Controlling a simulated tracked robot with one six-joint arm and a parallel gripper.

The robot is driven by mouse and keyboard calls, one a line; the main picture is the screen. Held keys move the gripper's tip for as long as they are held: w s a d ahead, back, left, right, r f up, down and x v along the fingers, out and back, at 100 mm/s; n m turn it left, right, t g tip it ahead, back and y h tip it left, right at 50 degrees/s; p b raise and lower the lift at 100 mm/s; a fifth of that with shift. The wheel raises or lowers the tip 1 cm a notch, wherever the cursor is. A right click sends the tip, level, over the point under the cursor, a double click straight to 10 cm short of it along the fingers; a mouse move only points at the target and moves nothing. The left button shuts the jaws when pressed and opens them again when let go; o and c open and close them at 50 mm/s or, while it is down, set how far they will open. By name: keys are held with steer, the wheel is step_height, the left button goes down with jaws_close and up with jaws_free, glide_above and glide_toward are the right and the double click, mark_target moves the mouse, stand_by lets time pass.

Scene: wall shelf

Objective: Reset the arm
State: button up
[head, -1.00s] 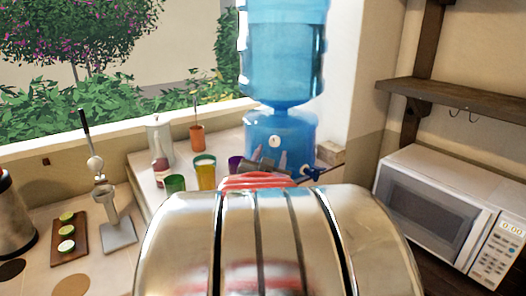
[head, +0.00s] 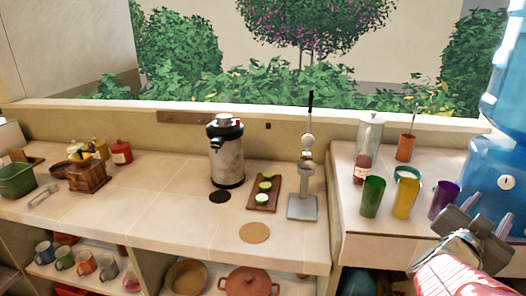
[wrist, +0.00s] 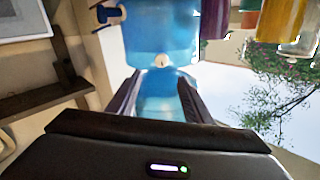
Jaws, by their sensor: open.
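My gripper (head: 492,212) is at the right edge of the head view, in front of the blue water dispenser (head: 490,178). Its two grey fingers are apart and nothing shows between them. In the wrist view, which looks upside down, the gripper (wrist: 158,92) also shows open, with the blue dispenser (wrist: 160,35) beyond its fingers. A red and silver part of my arm is at the lower right of the head view.
Green (head: 373,197), yellow (head: 405,199) and purple (head: 443,200) cups stand on the counter left of my gripper. A glass bottle (head: 367,145) and an orange cup (head: 405,148) stand behind them. A juicer (head: 303,200), lime board (head: 264,192) and steel urn (head: 227,160) stand further left.

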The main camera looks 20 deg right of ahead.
steer(key=w+a+n+t+y, duration=0.55)
steer(key=w+a, duration=0.35)
steer(key=w, duration=0.6)
steer(key=w+a+f+n+t+y, duration=0.1)
steer(key=w+a+f+n+y, duration=0.25)
steer(key=a, duration=0.75)
steer(key=s+a+f+n+g+y, duration=0.1)
steer(key=a+f+n+y, duration=0.15)
steer(key=a, duration=0.45)
steer(key=s+a+f+n+g+y, duration=0.15)
steer(key=a+y, duration=0.25)
steer(key=a, duration=0.4)
steer(key=s+a+f+n+g+y, duration=0.1)
steer(key=s+a+f+n+g, duration=0.2)
steer(key=s+a, duration=0.6)
steer(key=shift+s+a+f+n+g+y, duration=0.15)
steer(key=shift+s+f+n+g+y, duration=0.3)
steer(key=shift+s, duration=0.6)
steer(key=shift+r, duration=0.1)
